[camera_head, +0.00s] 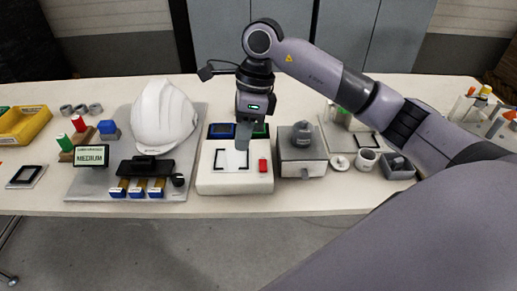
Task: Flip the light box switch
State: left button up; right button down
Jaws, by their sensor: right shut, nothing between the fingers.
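The light box (210,183) is a low, pale box in the middle of the table. Its top carries a black rectangular outline around a white patch and a red switch (263,165) at the right side. I cannot tell which way the switch is set. My right gripper (242,146) points down over the back part of the box top, to the left of the switch and behind it. Its fingers are shut and hold nothing. I cannot tell whether they touch the box. My left gripper is not in view.
A white helmet (164,117) and a sign reading MEDIUM (92,156) stand to the left. A grey box with a knob (302,153) stands close on the right. Blue and green trays sit behind the light box. The table's front edge is clear.

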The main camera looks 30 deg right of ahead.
aim_at(263, 162)
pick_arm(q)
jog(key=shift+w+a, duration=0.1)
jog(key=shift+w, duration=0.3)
pick_arm(e)
jog(key=w+d+r+h, duration=0.2)
jog(key=d+r+h, duration=0.1)
jog(key=d, duration=0.3)
jog(key=shift+d+r+m+t, duration=0.2)
jog(key=shift+r+m+t, duration=0.1)
jog(key=shift+r+m, duration=0.1)
notch_tip(263, 162, down, 14)
jog(key=shift+w+d+r+p, duration=0.1)
jog(key=shift+w+r+p, duration=0.05)
jog(key=shift+p, duration=0.7)
jog(key=shift+f, duration=0.2)
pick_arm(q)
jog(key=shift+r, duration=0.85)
